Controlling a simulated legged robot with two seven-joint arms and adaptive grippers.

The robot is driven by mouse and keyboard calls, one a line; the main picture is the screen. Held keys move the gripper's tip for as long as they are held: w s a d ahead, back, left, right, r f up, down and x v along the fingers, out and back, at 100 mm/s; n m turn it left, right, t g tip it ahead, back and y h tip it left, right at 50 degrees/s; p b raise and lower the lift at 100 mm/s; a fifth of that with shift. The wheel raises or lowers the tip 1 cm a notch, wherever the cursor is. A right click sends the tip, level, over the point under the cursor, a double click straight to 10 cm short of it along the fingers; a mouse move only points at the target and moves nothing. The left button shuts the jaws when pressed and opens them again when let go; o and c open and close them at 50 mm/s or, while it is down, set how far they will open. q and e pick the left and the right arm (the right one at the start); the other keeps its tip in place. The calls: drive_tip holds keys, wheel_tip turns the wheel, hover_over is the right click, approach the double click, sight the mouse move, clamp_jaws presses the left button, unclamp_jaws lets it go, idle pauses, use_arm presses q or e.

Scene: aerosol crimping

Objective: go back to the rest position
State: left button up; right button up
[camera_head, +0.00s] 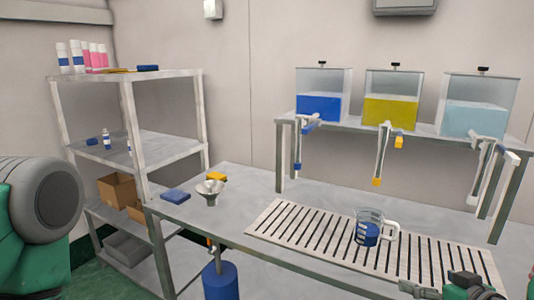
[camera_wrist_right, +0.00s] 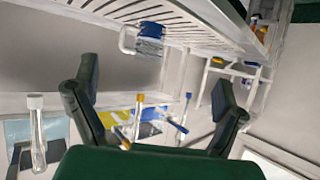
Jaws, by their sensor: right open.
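My right gripper (camera_head: 440,289) is at the lower right edge of the head view, in front of the slatted rack. In the right wrist view, its two dark fingers (camera_wrist_right: 155,80) stand wide apart with nothing between them. A clear jug (camera_head: 371,228) with blue liquid stands on the slatted rack (camera_head: 290,228), apart from the right gripper. The jug also shows in the wrist view (camera_wrist_right: 150,36), where the scene looks upside down. A grey and green part of my left arm fills the left edge of the head view; the left gripper is out of sight.
Blue (camera_head: 318,106), yellow (camera_head: 390,112) and pale blue (camera_head: 478,118) liquid tanks stand on a raised shelf above the table. Their dispensing tubes hang in front. A metal funnel (camera_head: 210,190), blue block (camera_head: 175,196) and yellow block (camera_head: 217,176) lie left. A shelf unit (camera_head: 165,150) holds bottles.

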drive_tip(key=s+a+f+g+b, duration=0.3)
drive_tip(key=s+f, duration=0.3)
drive_tip(key=f, duration=0.4)
drive_tip(key=s+a+f+g+b, duration=0.25)
drive_tip(key=s+f+g, duration=0.2)
drive_tip(key=f, duration=0.55)
use_arm(q)
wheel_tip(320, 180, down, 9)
drive_tip(key=b, duration=0.3)
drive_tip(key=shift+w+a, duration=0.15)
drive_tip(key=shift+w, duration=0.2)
use_arm(e)
drive_tip(key=s+a+f+g, duration=0.1)
drive_tip(key=s+f+g, duration=0.1)
drive_tip(key=s+f, duration=0.3)
drive_tip(key=s+a+f+g, duration=0.2)
drive_tip(key=s+f, duration=0.3)
drive_tip(key=s, duration=0.5)
drive_tip(key=shift+s+a+h, duration=0.25)
drive_tip(key=shift+s+h, duration=0.15)
drive_tip(key=shift+d+g, duration=0.1)
drive_tip(key=shift+g, duration=0.15)
